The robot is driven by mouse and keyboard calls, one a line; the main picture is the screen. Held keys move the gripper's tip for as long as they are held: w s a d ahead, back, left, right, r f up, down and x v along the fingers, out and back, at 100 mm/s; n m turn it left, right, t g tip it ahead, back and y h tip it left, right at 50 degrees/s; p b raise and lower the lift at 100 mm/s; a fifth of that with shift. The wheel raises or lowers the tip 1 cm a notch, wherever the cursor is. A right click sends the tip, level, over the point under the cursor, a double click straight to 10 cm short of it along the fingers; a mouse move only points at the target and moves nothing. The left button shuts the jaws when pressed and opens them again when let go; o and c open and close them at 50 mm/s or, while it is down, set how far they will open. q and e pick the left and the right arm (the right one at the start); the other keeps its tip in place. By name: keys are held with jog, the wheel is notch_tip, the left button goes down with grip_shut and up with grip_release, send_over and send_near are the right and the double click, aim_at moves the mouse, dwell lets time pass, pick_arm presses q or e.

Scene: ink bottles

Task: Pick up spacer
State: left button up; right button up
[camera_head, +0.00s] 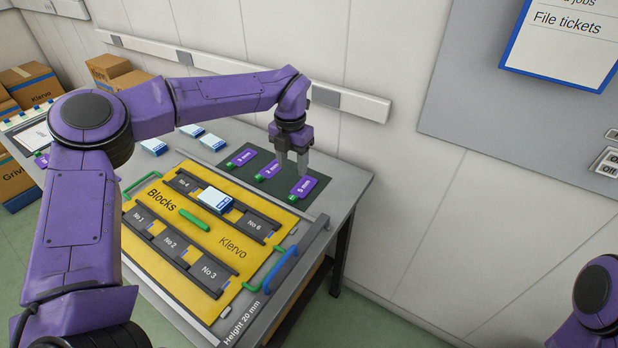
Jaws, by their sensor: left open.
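Three purple spacers with green ends lie in a row on a dark mat (322,204) at the table's right back. The front one is marked 5 mm (304,187); the middle one (268,171) seems to read 2 mm, and the far one (243,158) 3 mm. My left gripper (292,168) points down over the mat, between the middle spacer and the 5 mm spacer. Its two fingers are apart with nothing seen between them. I cannot tell its exact height above the mat. My right gripper is out of view.
A yellow board (150,240) marked Blocks and Klervo holds dark numbered slots and a white-and-blue block (215,200). More such blocks (153,146) lie behind it. A blue handle (282,268) is near the table's right edge. The wall is close behind the table.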

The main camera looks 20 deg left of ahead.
aim_at(292, 196)
pick_arm(q)
jog(key=f+p, duration=0.1)
jog(key=f, duration=0.2)
jog(key=f+p, duration=0.1)
jog(key=f, duration=0.2)
jog(key=s+f+p, duration=0.1)
jog(key=f, duration=0.2)
jog(key=shift+f, duration=0.6)
grip_shut()
